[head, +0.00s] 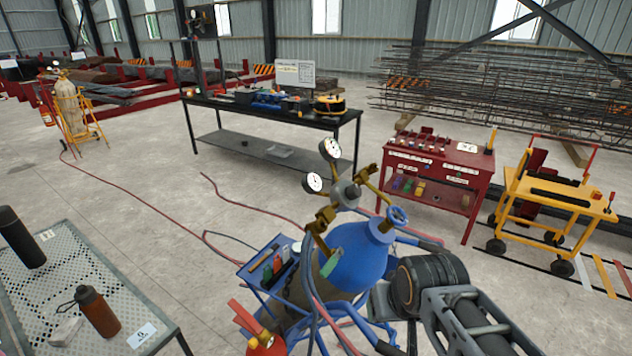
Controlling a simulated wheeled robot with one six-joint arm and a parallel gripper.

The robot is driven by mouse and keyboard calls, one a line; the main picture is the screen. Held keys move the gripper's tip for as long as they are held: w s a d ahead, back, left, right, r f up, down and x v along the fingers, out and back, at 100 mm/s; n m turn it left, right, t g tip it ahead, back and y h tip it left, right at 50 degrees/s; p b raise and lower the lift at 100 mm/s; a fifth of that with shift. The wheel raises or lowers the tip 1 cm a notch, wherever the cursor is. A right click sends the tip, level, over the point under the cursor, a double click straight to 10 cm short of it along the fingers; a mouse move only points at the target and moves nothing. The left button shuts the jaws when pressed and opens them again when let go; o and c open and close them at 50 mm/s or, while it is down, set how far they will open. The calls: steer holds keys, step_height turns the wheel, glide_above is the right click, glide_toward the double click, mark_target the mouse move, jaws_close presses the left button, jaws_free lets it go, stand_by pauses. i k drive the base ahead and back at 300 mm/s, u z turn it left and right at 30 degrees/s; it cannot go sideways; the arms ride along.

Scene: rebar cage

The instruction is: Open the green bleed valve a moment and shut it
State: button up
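A blue-topped gas cylinder (357,262) stands at the centre front, with a blue handwheel (397,216) on its neck. A brass regulator (346,192) with two round gauges sits above it. A small green piece (331,262) is at the lower end of the brass fitting on the left, in front of the cylinder's shoulder; it may be the bleed valve, but its setting is too small to read. My gripper (384,320) is low and right of the cylinder, apart from the green piece. Its fingers are partly hidden, so its opening is unclear.
A blue tray (264,268) with coloured items is left of the cylinder. A red extinguisher (257,335) stands in front. Hoses hang around the cylinder. A perforated table (75,275) is at left, a red cart (437,180) and yellow trolley (555,200) at right.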

mark_target(325, 271)
steer(key=u, duration=0.3)
steer(key=k, duration=0.45)
steer(key=u, duration=1.5)
steer(key=i, duration=0.5)
steer(key=u, duration=0.05)
